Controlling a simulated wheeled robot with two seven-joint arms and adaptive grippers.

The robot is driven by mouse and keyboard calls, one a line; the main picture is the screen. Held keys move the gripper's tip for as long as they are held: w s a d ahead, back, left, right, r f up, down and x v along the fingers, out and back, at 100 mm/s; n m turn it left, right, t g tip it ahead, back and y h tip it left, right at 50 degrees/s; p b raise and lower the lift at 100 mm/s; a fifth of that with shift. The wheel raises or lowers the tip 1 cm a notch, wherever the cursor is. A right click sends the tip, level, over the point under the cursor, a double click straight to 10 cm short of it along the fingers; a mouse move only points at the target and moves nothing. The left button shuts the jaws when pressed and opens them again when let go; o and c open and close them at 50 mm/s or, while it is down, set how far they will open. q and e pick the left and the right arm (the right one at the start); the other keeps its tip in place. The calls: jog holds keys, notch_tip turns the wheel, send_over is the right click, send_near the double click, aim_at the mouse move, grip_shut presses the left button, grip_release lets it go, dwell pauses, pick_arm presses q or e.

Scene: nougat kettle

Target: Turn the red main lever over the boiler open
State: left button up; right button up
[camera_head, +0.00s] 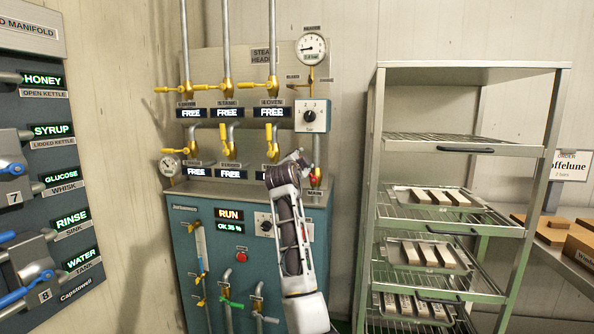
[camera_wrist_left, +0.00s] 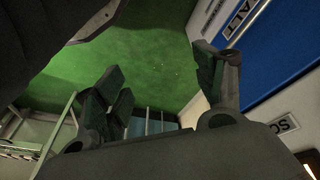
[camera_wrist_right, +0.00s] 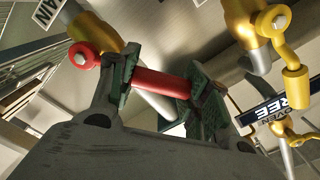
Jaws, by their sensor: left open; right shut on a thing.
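The red main lever (camera_wrist_right: 160,83) shows in the right wrist view as a red bar between the pads of my right gripper (camera_wrist_right: 165,88), which is shut on it. A yellow valve body with a red cap (camera_wrist_right: 83,56) is beside the left finger. In the head view the lever (camera_head: 316,178) is a small red patch above the boiler's right top corner, mostly hidden by my right gripper (camera_head: 307,163). The boiler (camera_head: 186,240) is a blue-green cabinet. My left gripper (camera_wrist_left: 160,80) is open and empty in the left wrist view, over a green floor.
Several yellow valve levers (camera_head: 226,133) sit on the steam header left of my right gripper. A dial box (camera_head: 312,116) and gauge (camera_head: 311,47) are above. A metal rack (camera_head: 374,150) with trays stands close on the right. A manifold panel (camera_head: 60,170) is at far left.

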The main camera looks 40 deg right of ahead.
jog(key=s+m, duration=0.1)
jog(key=d+m, duration=0.1)
jog(key=m, duration=0.1)
jog(key=shift+s+d+r+m, duration=0.2)
jog(key=shift+s+r+m, duration=0.1)
jog(key=shift+s+r, duration=0.1)
jog(key=shift+s+d+m, duration=0.4)
jog(key=shift+m, duration=0.45)
jog(key=shift+s+d+m, duration=0.35)
jog(key=shift+s+m, duration=0.05)
jog(key=shift+m, duration=0.45)
jog(key=o, duration=1.5)
jog(key=shift+s+r, duration=0.1)
jog(key=shift+r, duration=0.05)
jog(key=v, duration=0.7)
jog(key=shift+s+a, duration=0.1)
jog(key=shift+s, duration=0.1)
